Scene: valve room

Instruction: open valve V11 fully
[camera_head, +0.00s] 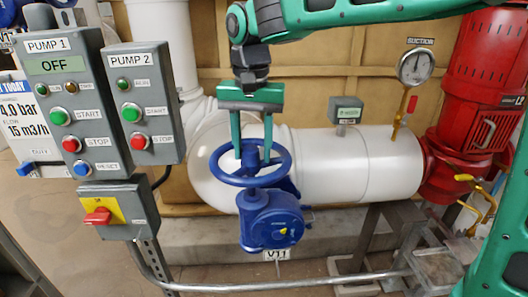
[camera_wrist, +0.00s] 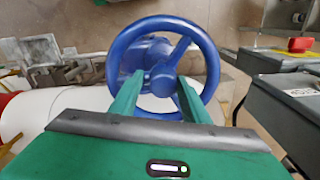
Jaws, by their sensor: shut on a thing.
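Valve V11 has a blue handwheel (camera_head: 243,183) on top of a blue gearbox body (camera_head: 272,220); a tag reading V11 (camera_head: 276,254) hangs below it. My gripper (camera_head: 253,157) reaches down from above, with its two green fingers at the wheel. It is shut on the handwheel. In the wrist view the blue handwheel (camera_wrist: 212,70) faces me with its hub and spokes showing, and my gripper (camera_wrist: 161,88) has its fingers at the near part of the wheel. The exact contact is partly hidden by the fingers.
Left of the valve stand the PUMP 1 panel (camera_head: 90,125), showing OFF, and the PUMP 2 panel (camera_head: 158,118), with a red-yellow switch box (camera_head: 118,209) below. A white pipe (camera_head: 340,165) runs behind to a red pump (camera_head: 485,90). A SUCTION gauge (camera_head: 415,67) stands right; a grey rail (camera_head: 300,284) crosses the front.

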